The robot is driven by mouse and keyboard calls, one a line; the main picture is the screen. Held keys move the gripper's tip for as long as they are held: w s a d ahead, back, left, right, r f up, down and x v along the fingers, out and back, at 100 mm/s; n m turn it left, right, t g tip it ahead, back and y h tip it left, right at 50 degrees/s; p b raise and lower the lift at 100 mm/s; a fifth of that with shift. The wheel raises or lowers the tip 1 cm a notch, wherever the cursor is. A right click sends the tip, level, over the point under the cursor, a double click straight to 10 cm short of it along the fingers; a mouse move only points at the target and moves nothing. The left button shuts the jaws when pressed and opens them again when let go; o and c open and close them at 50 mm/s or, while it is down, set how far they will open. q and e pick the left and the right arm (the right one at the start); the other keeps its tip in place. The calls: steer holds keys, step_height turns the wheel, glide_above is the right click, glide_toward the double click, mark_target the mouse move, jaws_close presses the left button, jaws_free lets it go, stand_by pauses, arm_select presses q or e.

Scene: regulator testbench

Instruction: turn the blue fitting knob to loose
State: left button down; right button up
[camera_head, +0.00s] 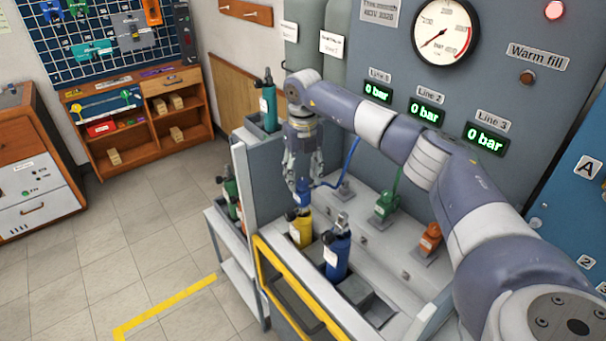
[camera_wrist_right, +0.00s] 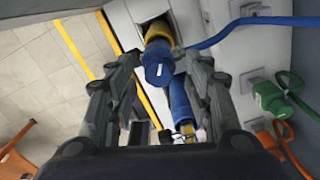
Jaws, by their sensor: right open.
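The blue fitting knob (camera_head: 303,199) sits on top of the yellow cylinder (camera_head: 300,231), with a blue hose (camera_head: 350,157) running from it to the bench. In the right wrist view the knob (camera_wrist_right: 158,70) shows a white mark on its face. My right gripper (camera_head: 299,182) points down just above the knob. In the wrist view its open fingers (camera_wrist_right: 160,66) stand on either side of the knob, with gaps visible. Whether a fingertip touches it cannot be told. My left gripper is not in view.
A blue cylinder (camera_head: 337,258) stands in the rack beside the yellow one. Green (camera_head: 386,203) and orange (camera_head: 430,238) fittings sit on the bench to the right. A teal cylinder (camera_head: 268,103) stands behind left. The line displays (camera_head: 425,113) read 0 bar.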

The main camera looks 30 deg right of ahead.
steer(key=shift+s+a+f, duration=0.1)
steer(key=shift+f, duration=0.35)
steer(key=c, duration=1.1)
steer(key=shift+n, duration=1.5)
steer(key=n, duration=0.4)
steer(key=shift+n, duration=0.4)
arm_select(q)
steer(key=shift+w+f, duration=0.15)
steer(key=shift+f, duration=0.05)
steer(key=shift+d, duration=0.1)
